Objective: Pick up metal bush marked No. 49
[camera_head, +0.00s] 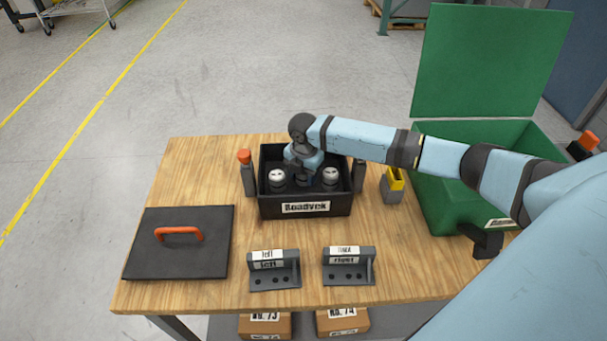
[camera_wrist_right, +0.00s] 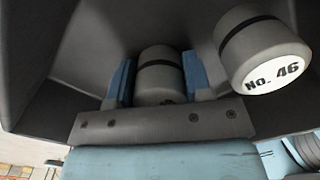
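Metal bushes stand in a black box (camera_head: 264,208) marked Roadvek. Two white-topped bushes show in the head view, one at the left (camera_head: 277,182) and one at the right (camera_head: 330,181); their numbers are too small to read there. My right gripper (camera_wrist_right: 158,75) reaches down into the box. In the right wrist view its blue fingers lie against both sides of a grey bush (camera_wrist_right: 160,88) with a dark band; its marked face is hidden. Beside it, a bush marked No. 46 (camera_wrist_right: 265,55) is apart from the fingers. No number 49 is readable. My left gripper is out of view.
A black lid (camera_head: 180,262) with an orange handle lies left. Left-marked (camera_head: 274,272) and right-marked (camera_head: 348,270) brackets stand in front. A grey-yellow item (camera_head: 393,188) and an open green crate (camera_head: 430,210) are to the right. Boxes (camera_head: 264,325) sit below the table (camera_head: 195,160).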

